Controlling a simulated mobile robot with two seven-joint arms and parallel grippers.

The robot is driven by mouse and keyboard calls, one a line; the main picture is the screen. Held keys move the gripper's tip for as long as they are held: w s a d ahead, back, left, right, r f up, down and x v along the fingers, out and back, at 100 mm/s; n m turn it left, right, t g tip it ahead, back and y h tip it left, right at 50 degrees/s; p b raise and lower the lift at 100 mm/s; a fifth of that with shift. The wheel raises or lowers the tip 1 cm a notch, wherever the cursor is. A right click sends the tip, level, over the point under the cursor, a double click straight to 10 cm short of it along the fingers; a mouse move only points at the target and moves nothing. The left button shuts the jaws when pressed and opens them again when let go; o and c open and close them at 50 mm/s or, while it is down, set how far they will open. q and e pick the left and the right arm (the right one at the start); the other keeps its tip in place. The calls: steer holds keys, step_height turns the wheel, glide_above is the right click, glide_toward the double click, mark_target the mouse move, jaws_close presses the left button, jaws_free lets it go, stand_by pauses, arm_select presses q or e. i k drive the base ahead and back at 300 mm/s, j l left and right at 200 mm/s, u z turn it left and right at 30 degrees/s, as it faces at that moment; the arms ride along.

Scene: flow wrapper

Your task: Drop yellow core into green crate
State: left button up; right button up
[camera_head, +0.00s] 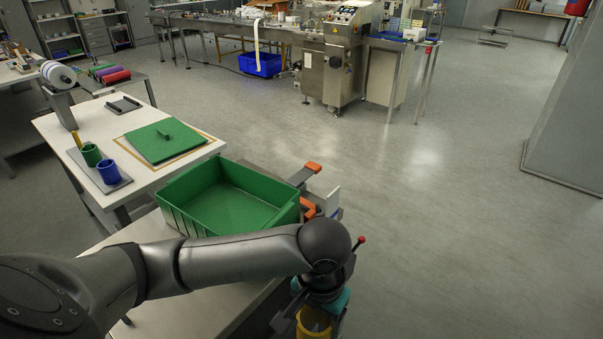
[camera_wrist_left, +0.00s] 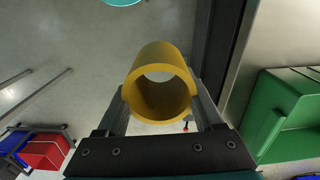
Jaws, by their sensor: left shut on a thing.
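My left gripper (camera_wrist_left: 160,105) is shut on the yellow core (camera_wrist_left: 160,70), a hollow cylinder held between its two fingers. The core also shows in the head view (camera_head: 314,322) at the bottom edge, partly cut off and partly covered by my wrist. The green crate (camera_head: 172,215) is open-topped, stands on the near table and looks empty in the part I see. My left forearm passes in front of its near side. The crate also shows at the right of the left wrist view (camera_wrist_left: 262,125), apart from the core. My right gripper is not in view.
Orange and grey clamp parts (camera_head: 312,167) stand at the crate's right side. Open floor lies to the right.

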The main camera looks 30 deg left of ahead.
mark_target(234, 216)
steer(key=i+j+u, duration=0.15)
steer(key=i+u, duration=0.25)
steer(key=i+j+u, duration=0.1)
steer(key=u, duration=0.3)
steer(key=i+l+u, duration=0.1)
steer(key=i+u, duration=0.3)
steer(key=i, duration=0.35)
